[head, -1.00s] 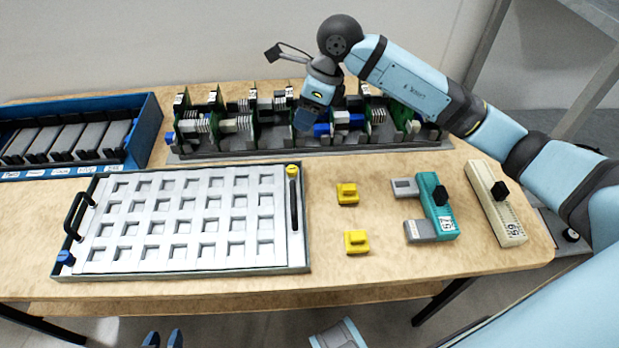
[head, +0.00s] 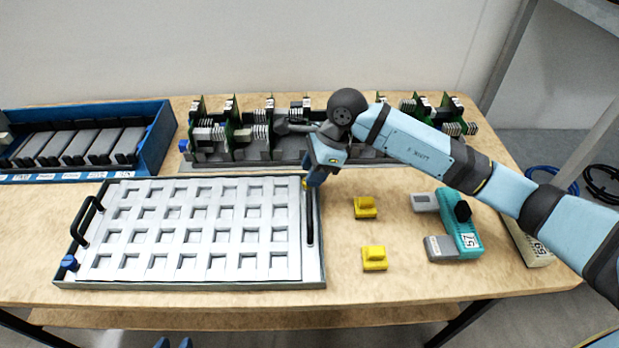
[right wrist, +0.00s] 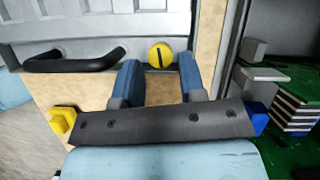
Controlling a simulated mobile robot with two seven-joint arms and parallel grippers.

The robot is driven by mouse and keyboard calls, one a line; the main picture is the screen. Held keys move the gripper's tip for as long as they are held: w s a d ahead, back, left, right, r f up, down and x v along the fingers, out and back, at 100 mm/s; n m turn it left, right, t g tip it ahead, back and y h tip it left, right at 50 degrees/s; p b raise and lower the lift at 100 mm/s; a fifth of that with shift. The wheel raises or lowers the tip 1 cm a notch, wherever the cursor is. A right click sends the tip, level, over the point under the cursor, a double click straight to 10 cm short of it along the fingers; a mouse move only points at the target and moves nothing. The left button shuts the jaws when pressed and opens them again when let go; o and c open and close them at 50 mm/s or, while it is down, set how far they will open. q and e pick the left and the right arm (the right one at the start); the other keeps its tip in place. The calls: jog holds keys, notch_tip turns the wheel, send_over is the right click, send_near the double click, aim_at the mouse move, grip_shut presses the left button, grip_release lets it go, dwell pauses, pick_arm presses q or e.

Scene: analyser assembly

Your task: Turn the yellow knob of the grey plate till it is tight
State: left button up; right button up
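The grey plate (head: 190,236), a flat panel with a grid of square recesses, lies on the table at the left. Its yellow knob (head: 304,183) is at the far right corner, mostly hidden by my right gripper (head: 312,180). In the right wrist view the knob (right wrist: 160,55) is round with a dark slot. It sits just beyond and between the tips of my right gripper (right wrist: 161,76), which is open, with no finger seen touching it. Two blue fingertips of my left gripper (head: 172,343) show apart at the bottom edge, away from the plate.
A rack of circuit boards (head: 240,150) stands behind the plate. A blue bin (head: 160,140) is at the back left. Two yellow blocks (head: 366,208) (head: 374,259) and a teal device (head: 460,225) lie to the right. A black handle (right wrist: 75,62) is beside the knob.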

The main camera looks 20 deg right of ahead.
jog(key=shift+x, duration=1.1)
jog(key=c, duration=0.7)
jog(key=shift+o, duration=0.2)
jog(key=shift+m+t, duration=0.3)
jog(key=shift+m, duration=0.7)
jog(key=o, duration=0.7)
jog(key=shift+c, duration=0.2)
jog(key=p+v, duration=0.1)
jog(key=v, duration=1.3)
jog(key=shift+s+a+f, duration=0.1)
jog(key=shift+s, duration=0.05)
